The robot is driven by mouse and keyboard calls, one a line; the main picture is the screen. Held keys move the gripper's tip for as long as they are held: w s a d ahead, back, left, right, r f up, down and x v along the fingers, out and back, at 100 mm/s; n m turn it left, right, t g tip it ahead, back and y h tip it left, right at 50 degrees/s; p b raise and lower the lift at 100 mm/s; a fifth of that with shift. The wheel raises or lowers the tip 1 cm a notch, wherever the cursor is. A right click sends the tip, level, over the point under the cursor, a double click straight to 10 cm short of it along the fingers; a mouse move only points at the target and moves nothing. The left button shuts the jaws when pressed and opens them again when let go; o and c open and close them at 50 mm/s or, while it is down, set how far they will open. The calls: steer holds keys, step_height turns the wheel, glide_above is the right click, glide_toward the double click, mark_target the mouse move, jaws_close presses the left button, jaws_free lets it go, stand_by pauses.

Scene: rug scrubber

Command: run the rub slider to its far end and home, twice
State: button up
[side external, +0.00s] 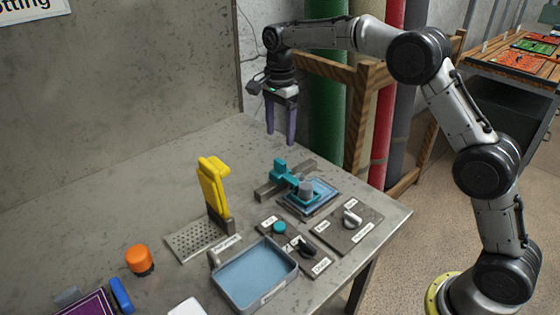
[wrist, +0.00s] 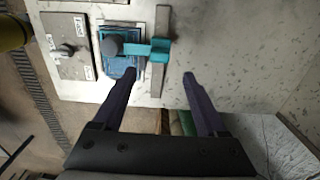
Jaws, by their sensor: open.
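The rub slider is a teal block (side external: 281,170) on a grey rail (side external: 266,191). The block sits near the middle of the rail, and a teal arm reaches from it to a grey round knob (side external: 306,187). The knob stands over a blue pad (side external: 322,187) in a tray. My gripper (side external: 281,138) is open and empty, pointing down, above and behind the rail. In the wrist view the teal block (wrist: 160,47) and rail (wrist: 157,78) lie between and ahead of my gripper's fingertips (wrist: 152,75). I see no contact with the slider.
A plate with a grey knob (side external: 352,217) and a panel with a teal button (side external: 279,228) stand nearby. The table is clear behind the rail.

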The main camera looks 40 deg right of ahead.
mark_target(280, 161)
step_height(280, 161, down, 10)
steer(key=shift+r, duration=0.2)
jaws_close()
stand_by(0.4)
stand_by(1.1)
